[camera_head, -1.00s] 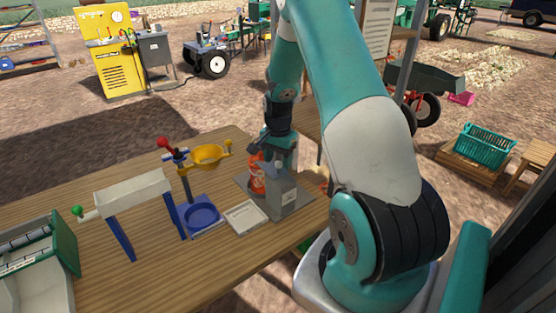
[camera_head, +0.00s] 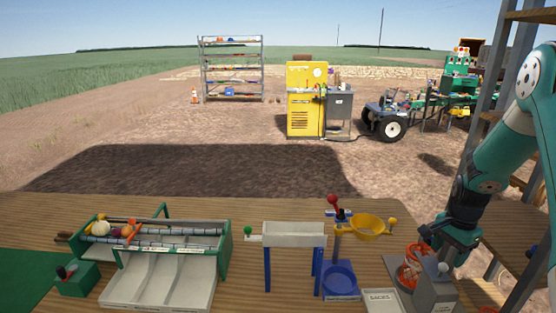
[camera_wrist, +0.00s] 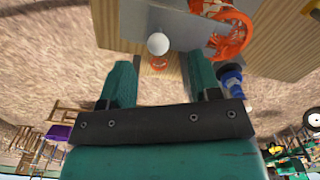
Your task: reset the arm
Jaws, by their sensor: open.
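My gripper (camera_head: 447,245) is at the right of the head view, low over the table's right end, close to an orange net sack (camera_head: 412,262) and a grey box-like stand (camera_head: 435,290). In the wrist view my gripper (camera_wrist: 160,78) has its two teal fingers well apart, with nothing held between them. A white ball (camera_wrist: 158,43) and a small orange-red thing (camera_wrist: 158,63) show beyond the gap. The orange net sack (camera_wrist: 235,32) is to the right of the fingers there. My arm reaches down from the upper right of the head view.
A shelf post (camera_head: 486,75) rises behind my arm.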

